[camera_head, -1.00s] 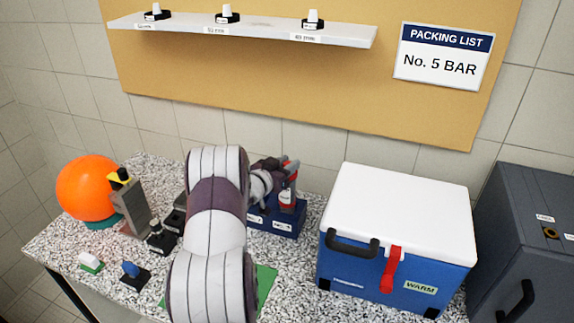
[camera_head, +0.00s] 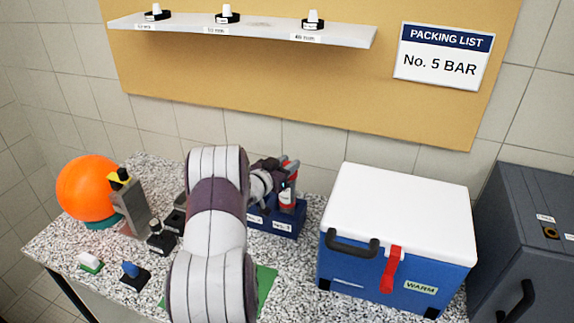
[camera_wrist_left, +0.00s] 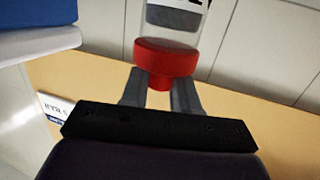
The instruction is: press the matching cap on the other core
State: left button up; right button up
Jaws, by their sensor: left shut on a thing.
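My left gripper (camera_head: 285,186) reaches over the blue rack (camera_head: 283,227) at the back of the bench. In the left wrist view its fingers (camera_wrist_left: 160,92) are shut on the narrow stem of a red cap (camera_wrist_left: 165,58). The cap sits against a clear tube-like core (camera_wrist_left: 176,22) with a grey band inside and a label at the picture's top edge. In the head view a red and white piece (camera_head: 286,201) shows at the gripper, over the rack; whether it touches the rack is unclear. The left forearm hides the middle of the bench. My right gripper is not in view.
A blue cooler (camera_head: 362,267) with a white lid stands right of the rack. An orange ball (camera_head: 87,187), a grey block (camera_head: 133,209), a white-and-green piece (camera_head: 90,262) and a blue knob on black (camera_head: 131,271) are left. A shelf (camera_head: 262,28) hangs above.

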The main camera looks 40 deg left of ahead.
pick_arm(q)
jog(key=shift+f+b, duration=0.6)
jog(key=shift+f, duration=0.2)
jog(key=o, duration=1.1)
jog(key=s+b, duration=0.1)
jog(key=s, duration=0.3)
jog(key=s+r+b, duration=0.1)
jog(key=s, duration=0.3)
jog(key=s+r+b, duration=0.1)
jog(key=s, duration=0.3)
jog(key=shift+s+d, duration=0.25)
jog(key=shift+d, duration=0.05)
